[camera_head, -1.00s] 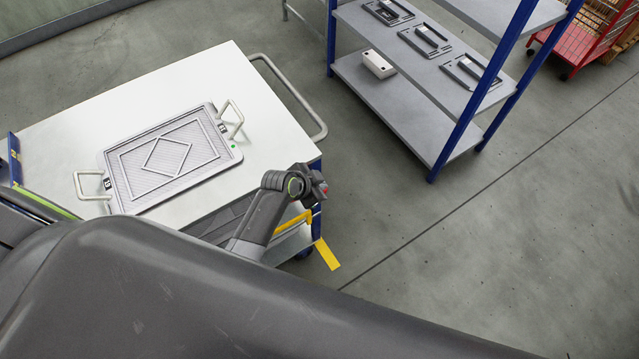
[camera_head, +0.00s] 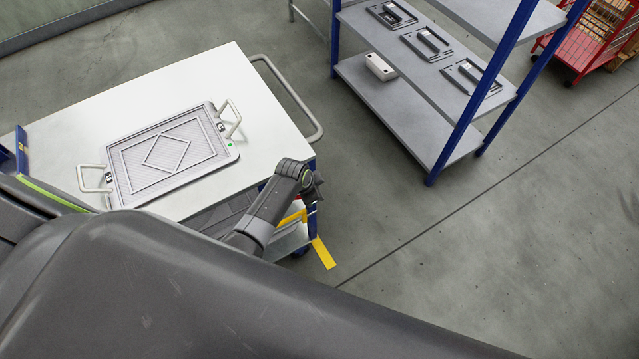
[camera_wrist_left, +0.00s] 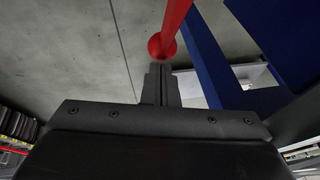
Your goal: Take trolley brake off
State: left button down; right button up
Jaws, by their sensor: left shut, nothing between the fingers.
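The trolley (camera_head: 215,75) has a white top and blue corner posts; it stands at the left of the head view. In the left wrist view a red rod with a round, flared end (camera_wrist_left: 162,46) comes down from the top, beside a blue post (camera_wrist_left: 215,60). I take it to be the brake lever. My left gripper (camera_wrist_left: 161,68) is shut and empty, its tips right at the flared end; I cannot tell whether they touch. In the head view my left wrist is at the trolley's near right corner, and its fingers are hidden. My right gripper is not in view.
A grey framed plate with two handles (camera_head: 170,155) lies on the trolley top. A push handle (camera_head: 292,95) sticks out at the far right end. A yellow strip (camera_head: 323,253) shows below the near corner. A blue-posted shelf rack (camera_head: 430,90) stands beyond; the floor between is clear.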

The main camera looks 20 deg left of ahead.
pick_arm(q)
jog(key=shift+s+a+f+g+y, duration=0.2)
jog(key=shift+f+g+y, duration=0.3)
jog(key=shift+f+g, duration=0.2)
jog(key=s+a+f+g+y+b, duration=0.3)
jog(key=s+f+g+y+b, duration=0.1)
jog(key=f+g+y, duration=0.1)
jog(key=shift+f+m+g, duration=0.35)
jog(key=shift+m+g, duration=0.05)
jog(key=shift+g, duration=0.3)
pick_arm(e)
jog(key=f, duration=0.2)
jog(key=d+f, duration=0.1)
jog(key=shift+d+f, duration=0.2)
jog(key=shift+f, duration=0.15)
pick_arm(q)
jog(key=shift+s+a+f, duration=0.15)
jog(key=shift+s+a, duration=0.1)
jog(key=shift+s, duration=0.05)
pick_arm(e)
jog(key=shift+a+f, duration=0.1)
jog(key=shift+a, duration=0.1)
